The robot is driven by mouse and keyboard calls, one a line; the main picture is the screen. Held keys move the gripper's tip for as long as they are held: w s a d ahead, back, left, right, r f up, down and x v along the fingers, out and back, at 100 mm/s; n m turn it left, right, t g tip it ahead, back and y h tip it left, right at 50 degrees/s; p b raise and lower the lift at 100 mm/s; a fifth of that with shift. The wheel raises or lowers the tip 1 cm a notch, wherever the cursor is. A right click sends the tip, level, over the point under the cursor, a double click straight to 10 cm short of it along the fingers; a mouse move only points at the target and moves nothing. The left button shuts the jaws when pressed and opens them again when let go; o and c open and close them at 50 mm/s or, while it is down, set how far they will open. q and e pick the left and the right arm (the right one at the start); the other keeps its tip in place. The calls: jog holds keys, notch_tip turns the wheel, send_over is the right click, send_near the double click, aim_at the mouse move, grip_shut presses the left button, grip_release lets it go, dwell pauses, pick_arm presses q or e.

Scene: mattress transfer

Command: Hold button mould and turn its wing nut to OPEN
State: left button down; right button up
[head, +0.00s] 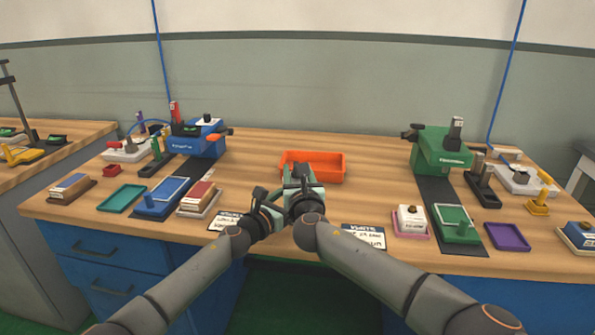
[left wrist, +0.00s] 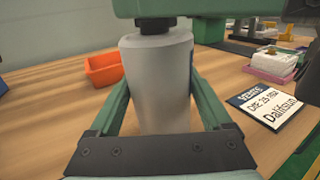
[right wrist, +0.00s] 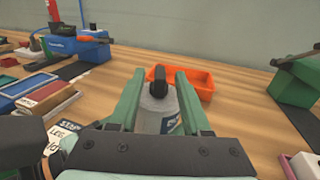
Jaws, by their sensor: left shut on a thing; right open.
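The button mould (left wrist: 158,85) is a light grey cylinder with a dark wing nut (left wrist: 157,26) on top. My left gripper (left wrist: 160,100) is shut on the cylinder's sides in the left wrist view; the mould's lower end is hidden. My right gripper (right wrist: 160,90) is open above it, its green fingers on either side of the dark nut (right wrist: 159,82), with small gaps. Part of a dark label with white marks shows on the mould (right wrist: 173,126). Any OPEN mark and the nut's setting cannot be read. In the head view both grippers meet at the table's middle and largely hide the mould.
An orange tray (head: 330,168) stands just behind the grippers. Blue (head: 205,140) and green (head: 440,150) presses stand left and right. Printed cards (head: 364,236) lie near the front edge. Small trays and boxes fill both sides; the wood between is mostly clear.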

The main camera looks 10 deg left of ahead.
jog(key=shift+w+a, duration=0.1)
jog(key=shift+w, duration=0.15)
jog(key=shift+c, duration=0.3)
grip_shut()
